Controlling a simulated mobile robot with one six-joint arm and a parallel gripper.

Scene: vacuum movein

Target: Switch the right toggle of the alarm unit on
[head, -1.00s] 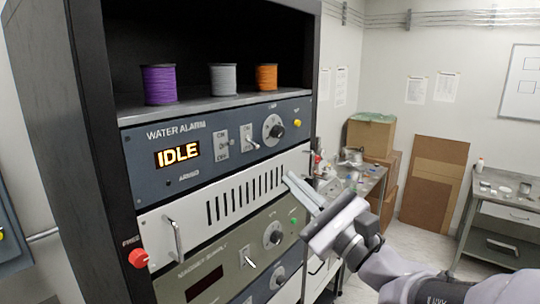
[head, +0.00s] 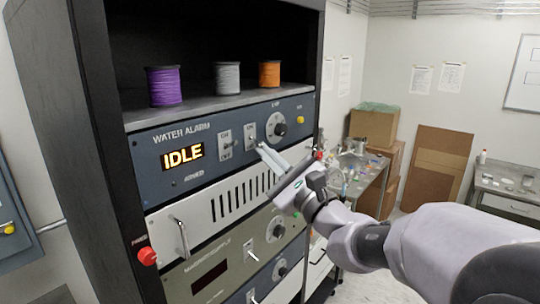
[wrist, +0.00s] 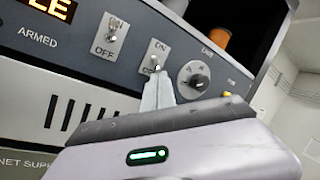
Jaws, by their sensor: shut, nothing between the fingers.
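The alarm unit (head: 228,163) is a blue-grey rack panel marked WATER ALARM, with an orange IDLE display (head: 182,157). Its left toggle (head: 225,144) and right toggle (head: 251,134) sit right of the display. In the wrist view the right toggle (wrist: 155,63) has ON above its lever, and the lever appears to point down. The left toggle (wrist: 112,32) has OFF below it. My gripper (head: 263,149) is shut and empty. Its fingertips (wrist: 158,84) are just below the right toggle's lever; I cannot tell whether they touch it.
A dark knob (wrist: 199,81) sits right of the toggles. Several spools, including a purple one (head: 164,86), stand on the shelf above. A white vented panel (head: 206,200) with a handle lies below. A bench (head: 360,180) stands at the right.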

